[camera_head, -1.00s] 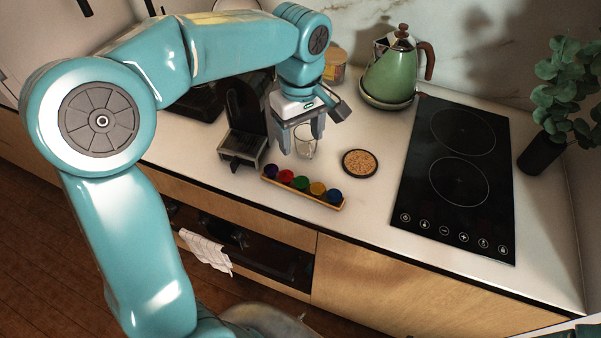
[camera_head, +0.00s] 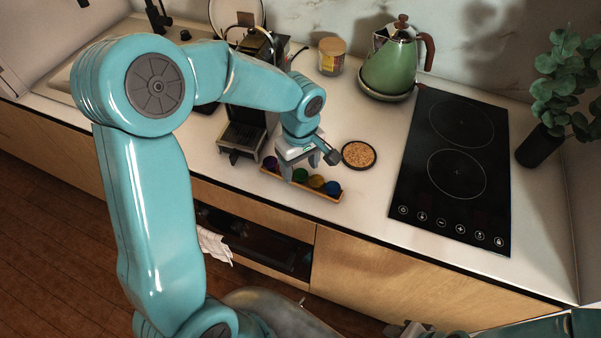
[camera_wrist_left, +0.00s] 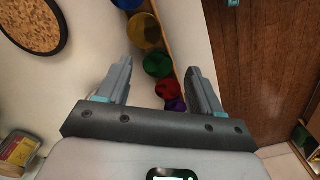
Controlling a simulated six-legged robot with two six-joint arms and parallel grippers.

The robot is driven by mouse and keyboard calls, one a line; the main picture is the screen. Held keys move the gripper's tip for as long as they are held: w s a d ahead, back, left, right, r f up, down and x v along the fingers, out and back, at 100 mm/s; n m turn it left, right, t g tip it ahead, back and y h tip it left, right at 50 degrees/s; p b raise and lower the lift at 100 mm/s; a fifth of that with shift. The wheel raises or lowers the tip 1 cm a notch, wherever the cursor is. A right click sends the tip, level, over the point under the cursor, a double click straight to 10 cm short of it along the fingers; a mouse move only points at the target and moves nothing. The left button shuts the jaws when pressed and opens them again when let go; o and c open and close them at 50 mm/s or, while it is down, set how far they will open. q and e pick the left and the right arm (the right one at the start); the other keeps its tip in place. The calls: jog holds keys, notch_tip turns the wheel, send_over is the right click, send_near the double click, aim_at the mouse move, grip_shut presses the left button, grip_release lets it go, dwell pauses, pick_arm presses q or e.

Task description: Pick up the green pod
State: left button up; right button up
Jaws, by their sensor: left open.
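The green pod (camera_head: 300,175) sits in a wooden holder (camera_head: 327,197) near the front edge of the counter. It also shows in the left wrist view (camera_wrist_left: 158,65), between and below my fingers. My left gripper (camera_head: 300,167) is open and above the holder, its fingers on either side of the green pod's line of sight, with nothing held. The yellow pod (camera_wrist_left: 145,31) and the red pod (camera_wrist_left: 167,88) are the green pod's neighbours in the row. In the head view the gripper hides the red pod. Part of my right arm's end (camera_head: 408,329) shows at the bottom edge; its jaws are unclear.
Blue (camera_head: 333,188) and purple (camera_head: 270,162) pods stand at the row's ends. A coffee machine (camera_head: 243,135) is left of the gripper, a round cork coaster (camera_head: 359,154) to the right. A green kettle (camera_head: 390,68) and black cooktop (camera_head: 452,165) are farther right.

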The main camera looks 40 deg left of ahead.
aim_at(301, 177)
pick_arm(q)
notch_tip(301, 177, down, 2)
jog(key=shift+w+f, duration=0.15)
jog(key=shift+f, duration=0.1)
jog(key=c, duration=1.1)
jog(key=shift+r, duration=0.1)
